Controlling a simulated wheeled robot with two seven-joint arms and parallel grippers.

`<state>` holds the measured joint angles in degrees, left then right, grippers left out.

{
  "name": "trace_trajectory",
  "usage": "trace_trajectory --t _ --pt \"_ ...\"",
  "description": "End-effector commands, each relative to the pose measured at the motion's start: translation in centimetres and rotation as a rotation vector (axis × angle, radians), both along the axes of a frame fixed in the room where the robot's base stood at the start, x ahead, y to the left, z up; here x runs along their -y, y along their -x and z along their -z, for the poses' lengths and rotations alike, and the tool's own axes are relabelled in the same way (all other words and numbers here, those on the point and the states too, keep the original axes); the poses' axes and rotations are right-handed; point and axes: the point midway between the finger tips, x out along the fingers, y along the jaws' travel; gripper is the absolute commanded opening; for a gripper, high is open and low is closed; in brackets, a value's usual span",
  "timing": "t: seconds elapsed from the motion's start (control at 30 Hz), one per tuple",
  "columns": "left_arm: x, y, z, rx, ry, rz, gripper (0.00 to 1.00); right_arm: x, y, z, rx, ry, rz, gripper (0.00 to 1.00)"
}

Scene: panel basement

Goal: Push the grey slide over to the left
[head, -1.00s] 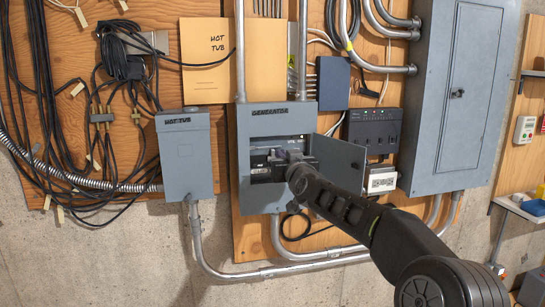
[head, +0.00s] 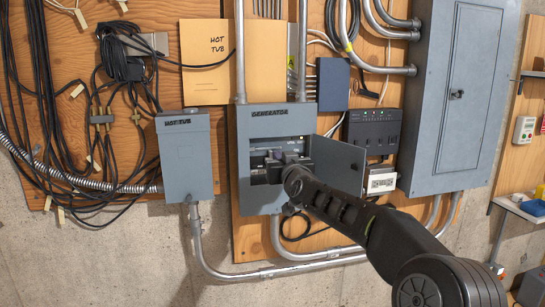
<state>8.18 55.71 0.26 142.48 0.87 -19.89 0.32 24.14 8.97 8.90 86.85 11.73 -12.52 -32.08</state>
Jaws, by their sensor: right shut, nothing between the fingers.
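The grey generator box (head: 262,200) is on the plywood in the middle of the head view, with its small door (head: 336,163) swung open to the right. My right gripper (head: 272,166) is shut at the box's opening, in front of the dark recess. It covers much of the inside, and the grey slide cannot be made out clearly behind it. Whether the fingers touch the slide cannot be told. My left gripper is not in view.
A grey hot tub box (head: 186,155) hangs to the left and a large grey panel (head: 462,95) to the right. A black device with green lights (head: 373,130) is beside the open door. Metal conduit (head: 290,268) runs below; loose black cables hang at far left.

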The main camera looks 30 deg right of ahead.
Motion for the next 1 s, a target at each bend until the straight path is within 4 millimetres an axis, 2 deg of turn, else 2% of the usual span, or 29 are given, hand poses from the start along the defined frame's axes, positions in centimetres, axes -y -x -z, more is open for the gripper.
trace_trajectory --t 0.67,1.0 --pt "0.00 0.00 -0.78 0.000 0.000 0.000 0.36 -1.00 -0.33 -0.07 0.000 0.000 0.000 0.00" --pt "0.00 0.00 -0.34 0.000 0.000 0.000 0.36 -0.75 -0.25 0.09 0.000 0.001 0.000 0.00"
